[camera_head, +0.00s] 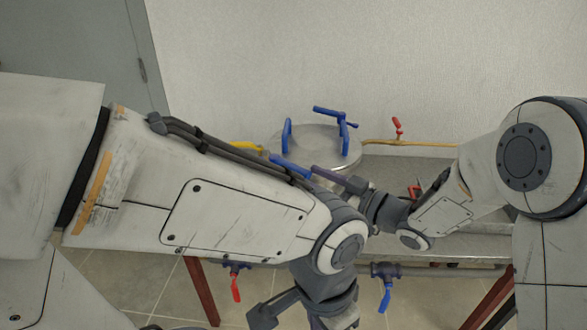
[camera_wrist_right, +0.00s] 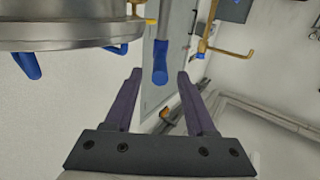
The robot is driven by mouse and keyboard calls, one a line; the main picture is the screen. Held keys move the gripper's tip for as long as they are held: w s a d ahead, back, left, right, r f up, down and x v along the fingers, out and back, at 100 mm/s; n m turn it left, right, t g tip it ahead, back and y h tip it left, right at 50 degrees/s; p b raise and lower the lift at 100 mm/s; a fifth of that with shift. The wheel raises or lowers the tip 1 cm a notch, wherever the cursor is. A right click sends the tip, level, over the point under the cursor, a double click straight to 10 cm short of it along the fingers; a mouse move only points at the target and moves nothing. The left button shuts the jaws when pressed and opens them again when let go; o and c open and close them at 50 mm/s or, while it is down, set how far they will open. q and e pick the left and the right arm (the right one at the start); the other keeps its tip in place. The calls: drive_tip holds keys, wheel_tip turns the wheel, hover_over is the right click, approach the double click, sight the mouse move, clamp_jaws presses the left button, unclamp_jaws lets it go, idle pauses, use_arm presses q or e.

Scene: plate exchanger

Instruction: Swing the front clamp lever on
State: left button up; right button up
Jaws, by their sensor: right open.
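The round metal lid (camera_head: 340,160) of the exchanger stands at the back, with several blue clamp levers around it. The front clamp lever (camera_head: 290,166) is at the lid's near side, partly hidden by my left forearm. My right gripper (camera_head: 316,171) is beside this lever's right end in the head view. In the right wrist view, my right gripper (camera_wrist_right: 158,85) is open, with a blue lever end (camera_wrist_right: 160,72) showing between its two purple fingers. I cannot tell whether they touch it.
A red-handled valve (camera_head: 397,127) stands on a yellow pipe (camera_head: 410,143) behind the bench. Below the bench hang a red valve handle (camera_head: 235,287) and a blue one (camera_head: 386,298). My left forearm crosses in front of the bench. Brown table legs (camera_head: 200,291) stand below.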

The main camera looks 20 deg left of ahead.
sight(279, 162)
drive_tip(key=x, duration=0.6)
drive_tip(key=shift+p, duration=0.3)
clamp_jaws()
idle(1.0)
